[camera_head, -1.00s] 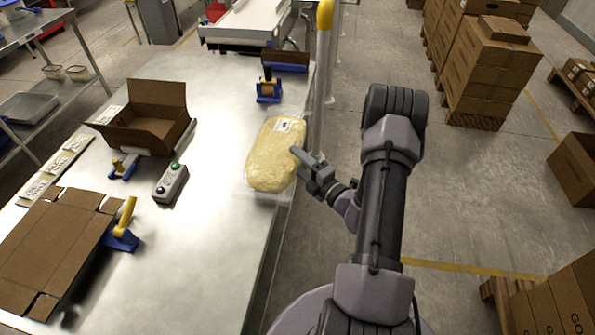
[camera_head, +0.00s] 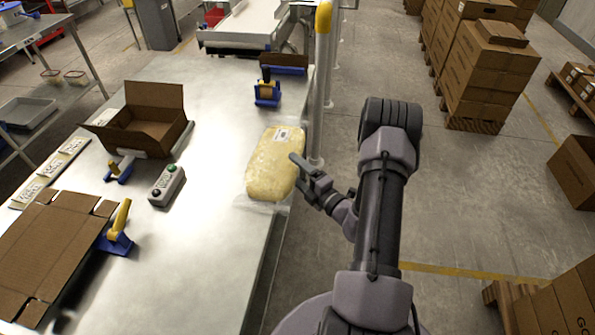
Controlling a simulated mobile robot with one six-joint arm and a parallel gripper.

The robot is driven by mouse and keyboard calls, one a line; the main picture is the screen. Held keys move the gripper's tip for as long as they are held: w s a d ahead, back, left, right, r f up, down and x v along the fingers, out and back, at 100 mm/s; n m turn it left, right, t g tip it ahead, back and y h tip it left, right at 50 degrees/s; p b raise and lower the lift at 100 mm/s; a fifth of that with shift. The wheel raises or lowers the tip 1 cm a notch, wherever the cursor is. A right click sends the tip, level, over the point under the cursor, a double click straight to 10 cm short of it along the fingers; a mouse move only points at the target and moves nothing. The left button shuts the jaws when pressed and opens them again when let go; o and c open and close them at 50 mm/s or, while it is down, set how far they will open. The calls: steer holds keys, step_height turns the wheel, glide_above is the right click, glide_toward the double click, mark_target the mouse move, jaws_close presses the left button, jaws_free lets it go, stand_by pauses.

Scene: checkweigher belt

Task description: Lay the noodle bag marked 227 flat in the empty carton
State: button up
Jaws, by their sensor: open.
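A clear bag of pale yellow noodles (camera_head: 271,166) lies on the steel table (camera_head: 215,235) near its right edge. It has a small white label near its far end; the number is too small to read. My gripper (camera_head: 301,174) is open at the right side of the bag, very close to it; I cannot tell whether it touches. No bag is seen between the fingers. An open brown carton (camera_head: 148,128) with raised flaps stands on the table at the left back. Its visible inside looks empty.
Flat cardboard (camera_head: 45,250) lies at the front left. A post (camera_head: 321,85) rises behind my gripper. The table's middle is clear.

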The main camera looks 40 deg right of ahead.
steer(key=shift+s+r, duration=0.1)
steer(key=shift+r, duration=0.1)
steer(key=s+p, duration=0.3)
steer(key=s, duration=0.9)
steer(key=w+a+r+n+g+y, duration=0.2)
steer(key=a+r+n+g+y, duration=0.2)
steer(key=a+r+n+y, duration=0.4)
steer(key=w+a+r+n+g+y, duration=0.2)
steer(key=a+r+n+g+y, duration=0.2)
steer(key=a+r+n, duration=0.5)
steer(key=s+a+r+n+g+h, duration=0.1)
steer(key=s+a+n+g, duration=0.3)
steer(key=a+n, duration=0.35)
steer(key=s+a+r+n+g+h, duration=0.2)
steer(key=s+a+n+g, duration=0.15)
steer(key=a+n, duration=0.4)
steer(key=s+d+r+n+t+h, duration=0.1)
steer(key=s+r+n+t+h, duration=0.2)
steer(key=n, duration=1.4)
steer(key=s+r+h, duration=0.3)
steer(key=r+h, duration=0.1)
steer(key=shift+s+d+r, duration=0.2)
steer(key=shift+s+d, duration=0.05)
steer(key=shift+d, duration=0.1)
steer(key=shift+o, duration=0.5)
